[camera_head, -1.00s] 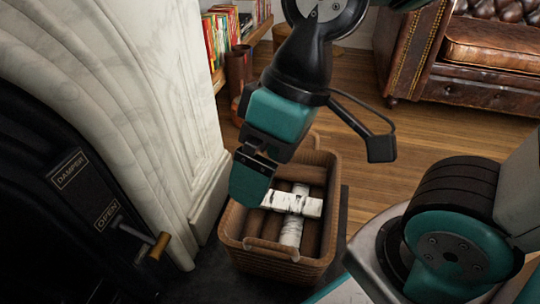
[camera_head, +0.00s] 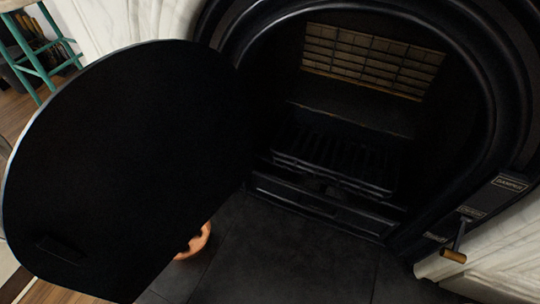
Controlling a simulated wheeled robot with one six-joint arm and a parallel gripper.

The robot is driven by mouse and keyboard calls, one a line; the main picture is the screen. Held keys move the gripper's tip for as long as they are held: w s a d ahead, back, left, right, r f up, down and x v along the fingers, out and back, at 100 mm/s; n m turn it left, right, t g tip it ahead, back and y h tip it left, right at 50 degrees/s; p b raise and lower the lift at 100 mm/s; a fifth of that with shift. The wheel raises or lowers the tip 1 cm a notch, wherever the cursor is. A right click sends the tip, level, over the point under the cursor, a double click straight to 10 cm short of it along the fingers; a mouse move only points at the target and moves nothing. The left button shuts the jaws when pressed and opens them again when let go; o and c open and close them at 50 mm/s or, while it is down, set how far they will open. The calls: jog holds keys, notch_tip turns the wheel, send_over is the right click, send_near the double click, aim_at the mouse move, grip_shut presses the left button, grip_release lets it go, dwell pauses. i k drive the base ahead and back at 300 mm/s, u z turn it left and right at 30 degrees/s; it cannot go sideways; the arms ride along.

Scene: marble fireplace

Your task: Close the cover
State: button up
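The cover (camera_head: 125,170) is a large dark rounded panel that fills the left of the view. It stands swung open at the left side of the fireplace opening (camera_head: 340,110). A small dark raised piece (camera_head: 60,248) sits near its lower left edge. The opening shows a dark grate (camera_head: 335,155) and a pale brick panel (camera_head: 370,60) at the back. My gripper is not in this view.
A damper lever with a wooden handle (camera_head: 453,256) sticks out at the lower right. An orange-brown rounded object (camera_head: 195,242) is partly hidden behind the cover's lower edge. Dark hearth tiles (camera_head: 275,255) in front are clear. A teal stool (camera_head: 40,55) stands at the upper left.

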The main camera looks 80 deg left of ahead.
aim_at(125, 163)
jog(key=z, duration=0.3)
jog(key=k, duration=2.05)
jog(key=u, duration=1.6)
